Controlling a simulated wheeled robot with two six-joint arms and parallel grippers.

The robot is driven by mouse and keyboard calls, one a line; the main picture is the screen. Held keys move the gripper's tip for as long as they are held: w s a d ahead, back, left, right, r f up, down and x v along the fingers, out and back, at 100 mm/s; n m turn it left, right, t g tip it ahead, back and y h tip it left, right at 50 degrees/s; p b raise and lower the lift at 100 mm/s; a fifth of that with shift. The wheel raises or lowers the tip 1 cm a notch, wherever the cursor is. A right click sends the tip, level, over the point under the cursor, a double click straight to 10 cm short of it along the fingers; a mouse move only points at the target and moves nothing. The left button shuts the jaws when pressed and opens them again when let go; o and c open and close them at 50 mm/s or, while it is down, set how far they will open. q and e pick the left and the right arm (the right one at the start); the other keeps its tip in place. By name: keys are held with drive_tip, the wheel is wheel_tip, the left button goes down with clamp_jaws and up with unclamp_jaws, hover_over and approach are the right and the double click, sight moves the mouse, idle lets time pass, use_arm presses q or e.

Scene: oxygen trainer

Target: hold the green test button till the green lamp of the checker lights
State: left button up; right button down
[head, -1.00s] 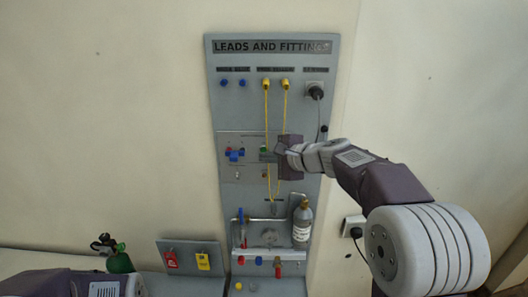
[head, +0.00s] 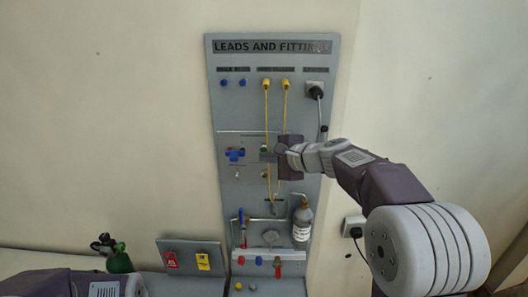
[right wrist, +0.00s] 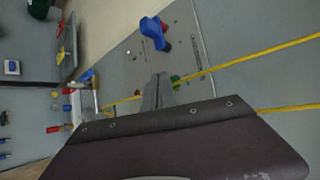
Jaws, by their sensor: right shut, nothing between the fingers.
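The green test button (head: 264,149) is a small green spot on the grey wall panel (head: 232,110). It also shows as a green bit beside the fingers in the right wrist view (right wrist: 176,79). My right gripper (head: 266,155) is shut and empty, its tips at the button; I cannot tell whether they press it. A blue piece (head: 235,154) sits on the panel left of the button, seen also in the right wrist view (right wrist: 153,30). I cannot make out a lit green lamp. Only part of my left arm shows, at the lower left; its gripper is out of view.
Two yellow leads (head: 267,100) hang down the panel close to my right gripper. A grey bottle (head: 302,222) stands on the panel's lower right. A black plug (head: 315,90) is at upper right. A green cylinder (head: 119,262) and red and yellow tags (head: 203,262) are at lower left.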

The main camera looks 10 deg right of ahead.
drive_tip(key=shift+w, duration=0.2)
drive_tip(key=shift+w+d, duration=0.1)
drive_tip(key=shift+w, duration=0.15)
drive_tip(key=shift+w+d, duration=0.1)
drive_tip(key=shift+w, duration=0.25)
idle(1.9)
drive_tip(key=shift+s, duration=0.1)
idle(0.4)
drive_tip(key=shift+s+b, duration=0.35)
drive_tip(key=shift+s, duration=0.3)
drive_tip(key=shift+s+a, duration=0.1)
drive_tip(key=shift+a, duration=0.1)
